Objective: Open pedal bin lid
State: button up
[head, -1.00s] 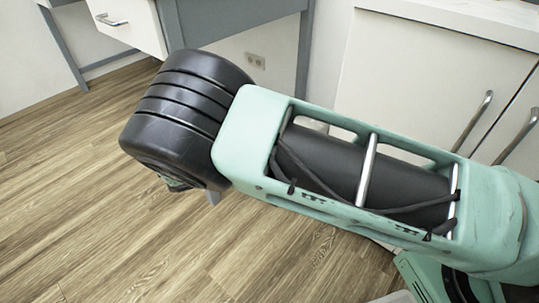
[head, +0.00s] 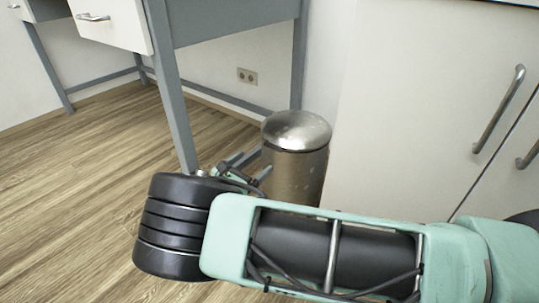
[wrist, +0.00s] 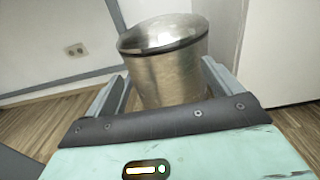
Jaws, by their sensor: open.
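The pedal bin (head: 297,175) is a brushed metal cylinder standing on the floor between the desk leg and the white cabinet. Its domed lid (head: 297,130) is shut. In the head view my arm hides the bin's lower part, and no pedal shows. My gripper (head: 250,168) is just left of the bin in that view, partly hidden behind my wrist. In the wrist view the bin (wrist: 168,78) stands ahead, between the two spread fingers of my gripper (wrist: 160,85), with its lid (wrist: 162,33) at the top. The gripper is open and empty. I cannot tell whether a finger touches the bin.
A grey-framed desk (head: 172,100) with a white drawer (head: 108,22) stands at the left, its front leg close to my gripper. A white cabinet (head: 420,110) with metal handles is at the right. A wall socket (head: 247,76) is behind. The wooden floor (head: 80,190) at left is clear.

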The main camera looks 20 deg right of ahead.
jog(key=b+x, duration=0.3)
jog(key=x, duration=0.6)
